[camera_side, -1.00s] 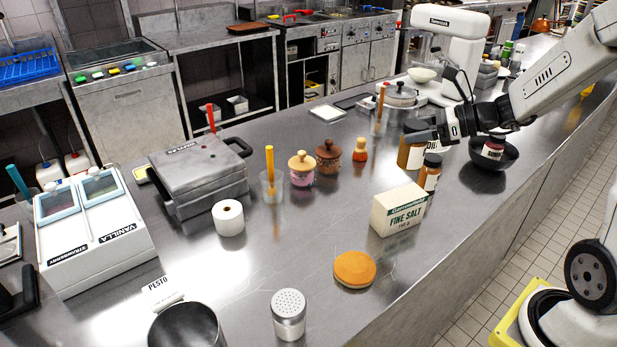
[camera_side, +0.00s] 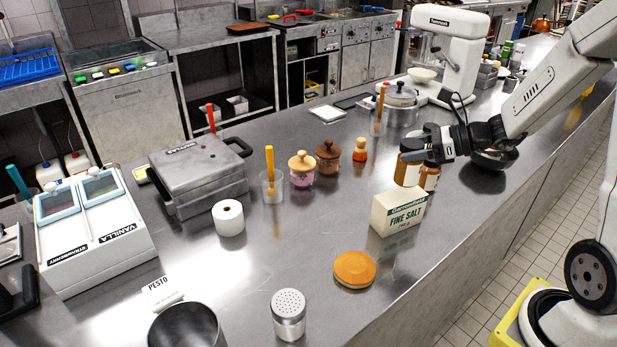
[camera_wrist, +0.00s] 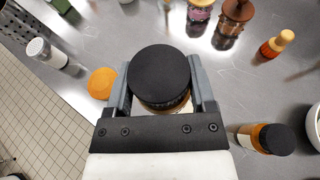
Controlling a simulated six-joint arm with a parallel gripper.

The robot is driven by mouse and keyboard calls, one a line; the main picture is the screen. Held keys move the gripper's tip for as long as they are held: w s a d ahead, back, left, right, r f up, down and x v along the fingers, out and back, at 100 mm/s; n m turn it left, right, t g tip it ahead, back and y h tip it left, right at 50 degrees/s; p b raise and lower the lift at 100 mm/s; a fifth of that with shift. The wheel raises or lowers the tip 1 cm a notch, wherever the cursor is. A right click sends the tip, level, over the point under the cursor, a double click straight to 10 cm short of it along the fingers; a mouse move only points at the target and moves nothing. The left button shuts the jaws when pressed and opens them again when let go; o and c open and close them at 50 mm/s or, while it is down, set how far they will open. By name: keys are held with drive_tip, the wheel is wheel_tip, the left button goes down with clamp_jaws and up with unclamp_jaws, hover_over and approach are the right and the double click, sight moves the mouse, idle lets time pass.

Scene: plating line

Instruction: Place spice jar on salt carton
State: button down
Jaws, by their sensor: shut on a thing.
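My gripper (camera_side: 416,153) is shut on the spice jar (camera_side: 407,173), an amber jar with a pale label. In the wrist view its round black lid (camera_wrist: 160,76) sits between the two fingers. The salt carton (camera_side: 399,212), a cream box marked FINE SALT, stands upright on the counter. In the side view the jar's bottom appears at the carton's top back edge. I cannot tell whether they touch. In the wrist view the jar and gripper hide most of what is beneath.
Another amber jar (camera_side: 430,179) stands close to the right of the held jar; it also shows in the wrist view (camera_wrist: 268,139). A dark bowl (camera_side: 494,159) is farther right. An orange disc (camera_side: 354,269) and a shaker (camera_side: 289,316) stand nearer the front. The counter left of the carton is clear.

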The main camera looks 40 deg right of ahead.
sight(410, 163)
drive_tip(key=shift+f, duration=1.75)
drive_tip(key=shift+f, duration=0.15)
unclamp_jaws()
drive_tip(key=shift+s+d+r, duration=0.3)
drive_tip(key=shift+s+r, duration=0.1)
drive_tip(key=v, duration=1.1)
drive_tip(key=shift+f, duration=0.15)
